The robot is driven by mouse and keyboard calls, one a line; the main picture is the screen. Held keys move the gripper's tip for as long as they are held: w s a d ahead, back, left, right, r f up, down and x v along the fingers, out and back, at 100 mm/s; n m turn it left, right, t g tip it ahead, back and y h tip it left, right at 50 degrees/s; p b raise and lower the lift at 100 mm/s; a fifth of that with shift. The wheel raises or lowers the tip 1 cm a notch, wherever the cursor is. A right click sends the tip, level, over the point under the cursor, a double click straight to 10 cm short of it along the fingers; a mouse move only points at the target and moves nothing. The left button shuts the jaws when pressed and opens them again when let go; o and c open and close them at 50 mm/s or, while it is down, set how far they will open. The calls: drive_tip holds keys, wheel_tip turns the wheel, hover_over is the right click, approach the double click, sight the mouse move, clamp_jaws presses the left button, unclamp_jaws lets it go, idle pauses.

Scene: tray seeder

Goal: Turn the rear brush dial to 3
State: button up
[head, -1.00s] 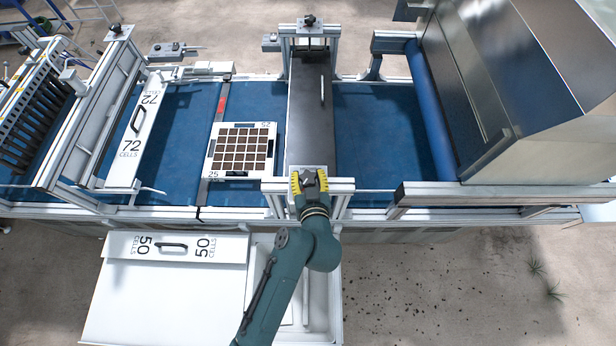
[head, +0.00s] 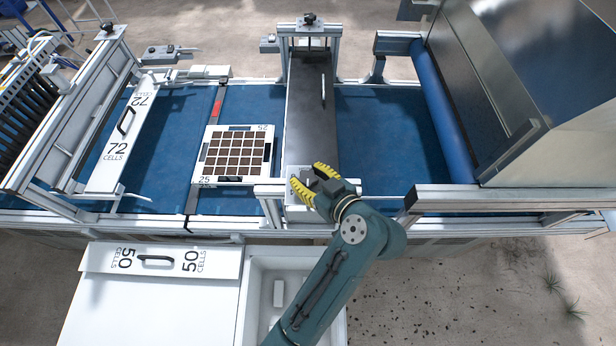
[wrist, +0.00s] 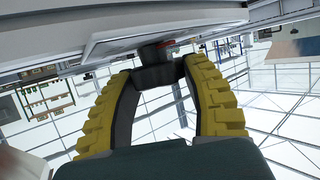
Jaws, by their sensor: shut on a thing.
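My gripper (head: 310,180) is at the near end of the dark brush cover (head: 312,110). Its yellow-padded fingers point up and left in the head view. In the wrist view my gripper (wrist: 157,68) is shut on a dark dial knob (wrist: 155,54), which sits against a pale plate (wrist: 125,36). A bit of red shows beside the knob. Another dark knob (head: 308,19) stands on the frame at the far end of the cover, apart from my gripper. I cannot read any dial numbers or see which setting the held dial points to.
A white tray (head: 208,155) with brown cells lies on the blue belt (head: 370,130) left of the cover. The 72-cell panel (head: 118,160) and 50-cell panel (head: 105,262) are further left. A metal hopper (head: 520,80) stands at the right.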

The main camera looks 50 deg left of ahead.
drive_tip(key=shift+f, duration=0.1)
drive_tip(key=o, duration=1.2)
drive_tip(key=v, duration=1.2)
